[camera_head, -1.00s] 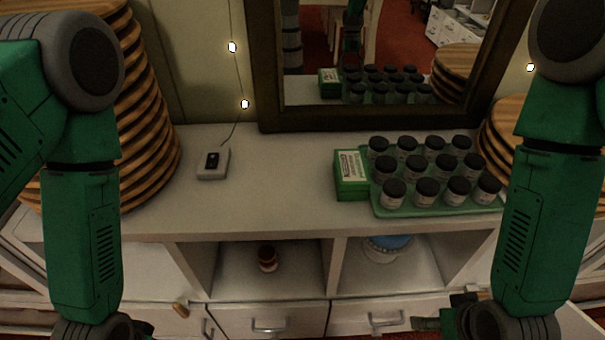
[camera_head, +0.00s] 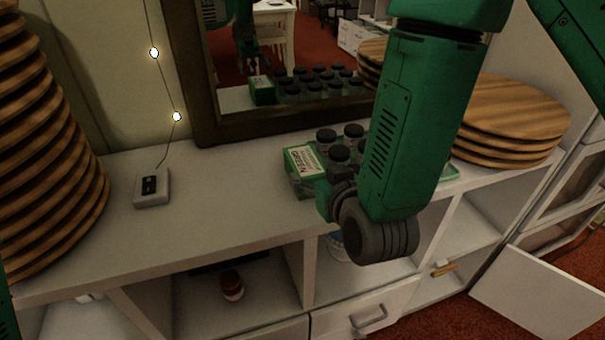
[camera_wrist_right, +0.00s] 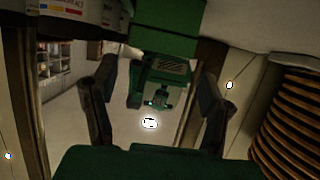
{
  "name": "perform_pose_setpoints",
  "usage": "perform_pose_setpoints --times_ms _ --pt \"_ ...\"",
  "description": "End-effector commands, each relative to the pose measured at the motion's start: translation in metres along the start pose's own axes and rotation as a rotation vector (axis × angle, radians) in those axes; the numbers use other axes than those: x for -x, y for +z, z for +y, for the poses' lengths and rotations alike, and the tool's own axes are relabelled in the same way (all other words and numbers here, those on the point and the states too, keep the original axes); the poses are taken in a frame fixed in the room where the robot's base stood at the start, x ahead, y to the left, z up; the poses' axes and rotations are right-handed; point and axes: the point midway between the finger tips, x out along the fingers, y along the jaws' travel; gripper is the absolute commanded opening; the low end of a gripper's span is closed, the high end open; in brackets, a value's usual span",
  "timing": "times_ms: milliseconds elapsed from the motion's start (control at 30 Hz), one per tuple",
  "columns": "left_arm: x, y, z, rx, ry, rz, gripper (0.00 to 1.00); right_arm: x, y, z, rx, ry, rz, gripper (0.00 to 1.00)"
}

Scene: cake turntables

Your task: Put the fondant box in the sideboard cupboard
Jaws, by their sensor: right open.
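The fondant box (camera_head: 301,169), green with a white label, stands on the sideboard top (camera_head: 225,205) in the head view, left of several dark-lidded jars. My right gripper (camera_head: 328,198) is close to the box's right front side, mostly hidden behind my own wrist. In the right wrist view my right gripper (camera_wrist_right: 157,70) has its two fingers wide apart. A green surface shows beyond the fingers, but I cannot tell whether it is the box or a reflection. A white panel (camera_head: 545,300), seemingly an open cupboard door, stands out at lower right. My left gripper is out of view.
The jars (camera_head: 327,136) stand close beside the box, partly behind my right arm. A mirror (camera_head: 285,125) rises behind. Stacked wooden boards stand at left (camera_head: 50,190) and right (camera_head: 510,115). A small white device (camera_head: 152,188) lies on the otherwise clear left countertop.

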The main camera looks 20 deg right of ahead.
Motion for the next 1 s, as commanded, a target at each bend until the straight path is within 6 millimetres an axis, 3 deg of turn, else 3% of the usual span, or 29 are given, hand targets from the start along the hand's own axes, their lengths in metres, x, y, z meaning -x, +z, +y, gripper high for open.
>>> perform_pose_setpoints --times_ms 100,367,633,967,1000 --pt "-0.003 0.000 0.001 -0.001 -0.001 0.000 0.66 -0.021 0.002 0.002 -0.004 0.001 0.000 0.68" --pt "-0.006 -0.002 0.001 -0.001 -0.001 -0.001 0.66 -0.041 0.002 0.004 -0.005 -0.001 -0.001 0.68" --pt "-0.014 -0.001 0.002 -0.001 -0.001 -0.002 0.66 -0.080 -0.001 -0.002 -0.002 0.000 -0.002 0.68" --pt "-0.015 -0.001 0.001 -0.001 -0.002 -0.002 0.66 -0.087 -0.002 -0.001 -0.001 -0.001 -0.002 0.68" --pt "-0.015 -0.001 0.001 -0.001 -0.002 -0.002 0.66 -0.087 -0.002 -0.001 -0.002 -0.001 -0.002 0.57"
